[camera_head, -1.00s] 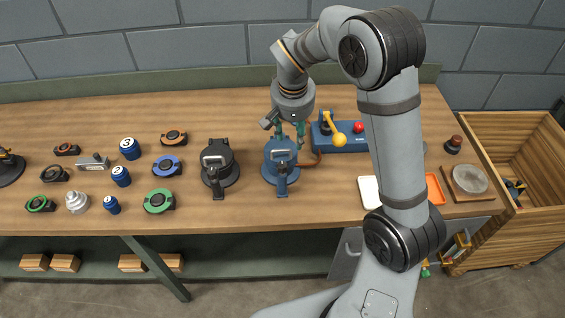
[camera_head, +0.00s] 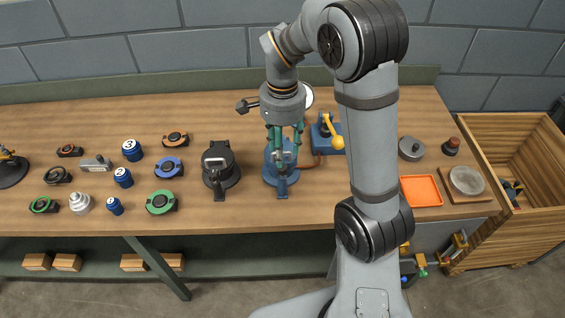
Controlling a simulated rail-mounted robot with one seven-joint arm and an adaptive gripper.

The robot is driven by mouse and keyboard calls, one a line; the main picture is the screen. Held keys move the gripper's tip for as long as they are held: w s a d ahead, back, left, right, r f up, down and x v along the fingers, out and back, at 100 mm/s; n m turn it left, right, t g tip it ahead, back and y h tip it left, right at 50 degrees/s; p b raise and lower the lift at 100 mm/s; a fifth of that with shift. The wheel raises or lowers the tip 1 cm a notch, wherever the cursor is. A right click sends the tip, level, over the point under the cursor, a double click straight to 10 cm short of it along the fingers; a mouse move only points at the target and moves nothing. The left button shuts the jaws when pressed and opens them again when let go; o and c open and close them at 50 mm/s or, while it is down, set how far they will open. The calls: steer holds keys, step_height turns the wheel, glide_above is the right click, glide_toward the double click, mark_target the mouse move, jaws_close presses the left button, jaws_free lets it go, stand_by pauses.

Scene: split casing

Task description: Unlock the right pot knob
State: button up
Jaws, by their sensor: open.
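The right pot (camera_head: 283,180) is blue and stands on the bench, with a handle pointing to the front edge. My gripper (camera_head: 284,152) hangs directly over it, its teal fingers pointing down, open and overlapping the top of the pot. The fingers hide most of the knob on the lid, so I cannot tell whether they touch it or how it is turned.
A blue box with a yellow lever (camera_head: 333,135) stands right of the blue pot, partly behind my arm. An orange tray (camera_head: 421,190) and a round grey lid (camera_head: 411,148) lie farther right. Blue cans (camera_head: 123,177) and ringed parts (camera_head: 161,202) fill the left side.

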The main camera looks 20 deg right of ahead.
step_height(320, 180, down, 6)
steer(key=shift+f, duration=0.15)
steer(key=shift+c, duration=1.4)
steer(key=c, duration=0.7)
jaws_close()
